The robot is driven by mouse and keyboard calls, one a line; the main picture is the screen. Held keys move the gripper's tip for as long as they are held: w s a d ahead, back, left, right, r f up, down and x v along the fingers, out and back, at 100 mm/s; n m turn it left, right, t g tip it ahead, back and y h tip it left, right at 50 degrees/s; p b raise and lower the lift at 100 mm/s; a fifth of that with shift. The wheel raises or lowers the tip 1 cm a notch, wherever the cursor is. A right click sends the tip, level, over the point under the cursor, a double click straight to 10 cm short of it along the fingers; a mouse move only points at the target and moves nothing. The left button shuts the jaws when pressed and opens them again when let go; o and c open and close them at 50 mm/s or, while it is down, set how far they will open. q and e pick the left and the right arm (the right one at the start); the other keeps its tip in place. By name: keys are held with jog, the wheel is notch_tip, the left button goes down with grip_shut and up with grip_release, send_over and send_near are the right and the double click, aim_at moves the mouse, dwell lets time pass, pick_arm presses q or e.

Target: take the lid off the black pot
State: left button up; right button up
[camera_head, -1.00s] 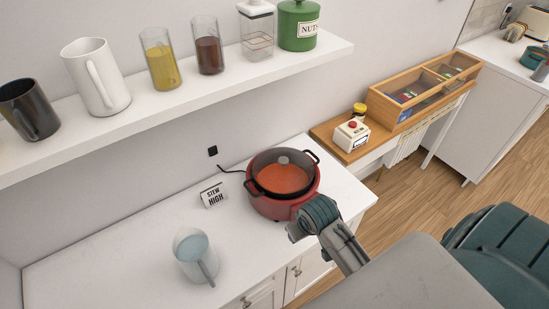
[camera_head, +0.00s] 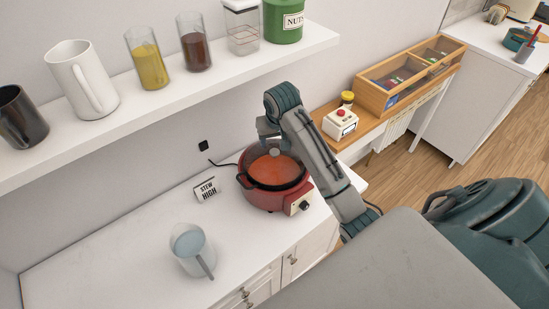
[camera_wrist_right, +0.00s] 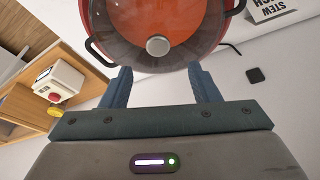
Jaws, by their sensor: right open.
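The black pot (camera_head: 249,178) sits in a red cooker (camera_head: 262,198) on the white counter, with orange-red stew inside. Its clear glass lid (camera_head: 283,172) is on it, with a round grey knob (camera_head: 274,152) in the middle. In the right wrist view the lid (camera_wrist_right: 125,40) and its knob (camera_wrist_right: 158,46) show beyond the fingertips, roughly centred between them. My right gripper (camera_wrist_right: 163,76) is open and empty. In the head view my right gripper (camera_head: 267,138) is above the pot's far side, partly hidden by its own arm. My left gripper is not in view.
A "STEW HIGH" sign (camera_head: 205,189) stands left of the cooker. A glass jug (camera_head: 190,248) is at the counter's front. A shelf (camera_head: 160,99) with mugs and jars overhangs the back. A white box with a red button (camera_head: 340,123) is on the wooden bench.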

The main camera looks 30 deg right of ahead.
aim_at(274, 151)
jog(key=p+x, duration=0.2)
jog(key=x, duration=0.1)
jog(key=p+x, duration=0.1)
jog(key=x, duration=0.1)
jog(key=shift+s+f, duration=0.15)
jog(key=shift+s, duration=0.25)
jog(key=shift+w+f, duration=0.1)
jog(key=shift+f, duration=0.35)
jog(key=shift+c, duration=0.3)
grip_shut()
